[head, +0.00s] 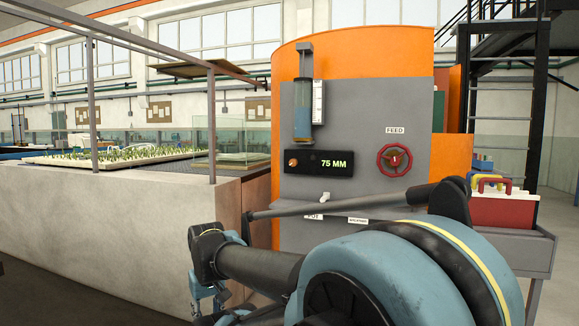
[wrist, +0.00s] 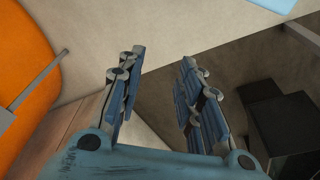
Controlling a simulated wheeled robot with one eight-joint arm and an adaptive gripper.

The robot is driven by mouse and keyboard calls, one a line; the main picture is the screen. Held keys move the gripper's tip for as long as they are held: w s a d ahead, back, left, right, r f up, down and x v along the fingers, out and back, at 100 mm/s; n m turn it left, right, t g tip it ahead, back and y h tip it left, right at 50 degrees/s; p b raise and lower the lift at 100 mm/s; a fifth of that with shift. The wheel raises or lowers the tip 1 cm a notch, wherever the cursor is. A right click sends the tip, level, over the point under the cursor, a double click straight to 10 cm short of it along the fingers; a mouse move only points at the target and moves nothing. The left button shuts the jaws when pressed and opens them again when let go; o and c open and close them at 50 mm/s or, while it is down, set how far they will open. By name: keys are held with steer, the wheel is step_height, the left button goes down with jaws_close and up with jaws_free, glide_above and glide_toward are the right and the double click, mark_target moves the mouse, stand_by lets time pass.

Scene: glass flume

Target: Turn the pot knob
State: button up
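A grey control panel (head: 360,110) stands right of centre in the head view. A label reading POT (head: 314,217) sits low on it, partly covered by my arm. A small white handle (head: 324,197) sticks out just above that label; I cannot tell whether it is the pot knob or whether the knob is hidden behind my arm. My gripper (wrist: 162,56) is open and empty in the wrist view, pointing away from the panel's front. In the head view it shows partly at the lower left (head: 207,288), apart from the panel.
A black display (head: 319,163) reading 75 MM has a small orange-brown round part at its left. A red handwheel (head: 395,158) sits under the FEED label. A concrete flume wall (head: 110,225) stands left. A red toolbox (head: 503,205) rests on a grey shelf at the right.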

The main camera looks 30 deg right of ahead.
mark_target(293, 163)
steer(key=o, duration=0.3)
steer(key=shift+w+d, duration=0.1)
steer(key=shift+o, duration=0.6)
steer(key=w+d+r+n+t+h, duration=0.1)
steer(key=w+d+r+h, duration=0.2)
steer(key=w+d+r, duration=0.3)
steer(key=d, duration=0.3)
steer(key=shift+w+t+h, duration=0.3)
steer(key=shift+w+t, duration=0.1)
steer(key=w+d+r+n+t+h, duration=0.45)
steer(key=w+d+r+n, duration=0.45)
steer(key=w+d+r, duration=0.45)
steer(key=w+d+r+n+t+h, duration=0.3)
steer(key=w+d+r+n+h, duration=0.45)
steer(key=d+r, duration=0.9)
steer(key=shift+y, duration=0.9)
steer(key=x, duration=0.6)
steer(key=f+x, duration=0.1)
steer(key=x, duration=0.5)
steer(key=w+a+x, duration=0.1)
steer(key=x, duration=0.6)
steer(key=shift+w+f, duration=0.15)
steer(key=shift+f, duration=0.2)
steer(key=shift+c, duration=0.2)
steer(key=c, duration=1)
